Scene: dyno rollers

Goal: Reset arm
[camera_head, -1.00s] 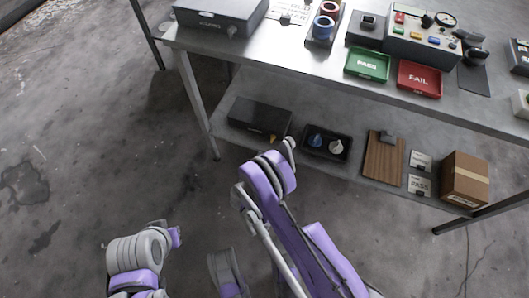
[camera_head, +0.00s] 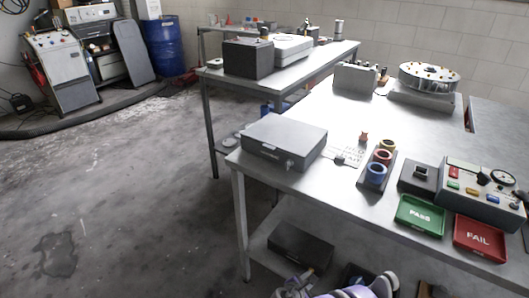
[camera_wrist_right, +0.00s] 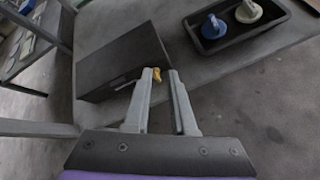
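My right gripper (camera_wrist_right: 160,75) shows in the right wrist view with its two grey fingers apart and nothing between them. It points toward the lower shelf, in front of a dark box (camera_wrist_right: 130,62) with a small yellow part by the fingertips; I cannot tell whether they touch. In the head view, pieces of my purple and grey arm show at the bottom edge, below the shelf's dark box (camera_head: 300,246). My left gripper is not in view.
A metal workbench (camera_head: 345,205) holds a grey case (camera_head: 284,141), a green PASS tray (camera_head: 420,215), a red FAIL tray (camera_head: 479,239) and a control box (camera_head: 484,193). A black tray (camera_wrist_right: 240,35) with two knobs lies on the lower shelf. The floor at left is clear.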

